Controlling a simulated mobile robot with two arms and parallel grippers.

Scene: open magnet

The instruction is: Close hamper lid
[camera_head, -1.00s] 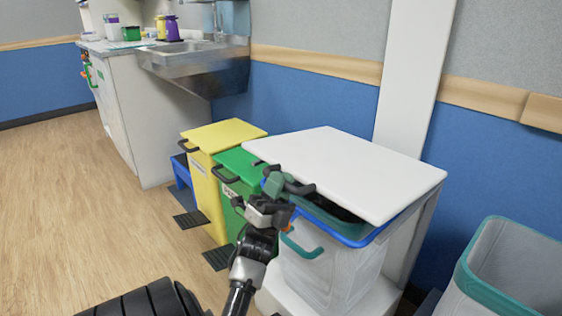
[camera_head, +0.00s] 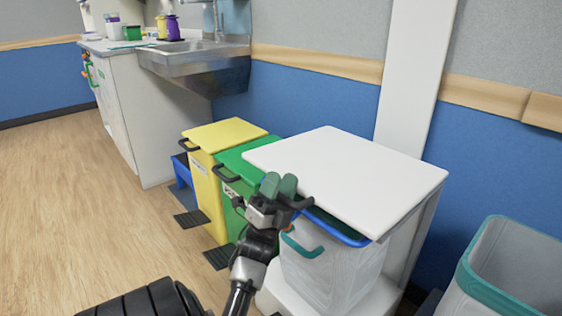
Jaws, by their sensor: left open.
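The white hamper lid (camera_head: 350,172) lies almost level over the hamper (camera_head: 340,268), a pale bin with a blue rim (camera_head: 338,226) and a teal handle (camera_head: 303,247). A narrow dark green strip shows between the lid's front edge and the rim; I cannot tell whether the lid touches the rim farther back. My left gripper (camera_head: 279,184) is open at the lid's front left corner, beside its dark handle (camera_head: 301,203), with the teal fingertips pointing up. Whether it touches the lid is unclear. My right gripper is out of view.
A green bin (camera_head: 234,205) and a yellow bin (camera_head: 204,185) with closed lids stand to the left. An open grey bin with a teal rim (camera_head: 488,283) is at the lower right. A sink counter (camera_head: 130,100) stands farther back. The wooden floor at left is clear.

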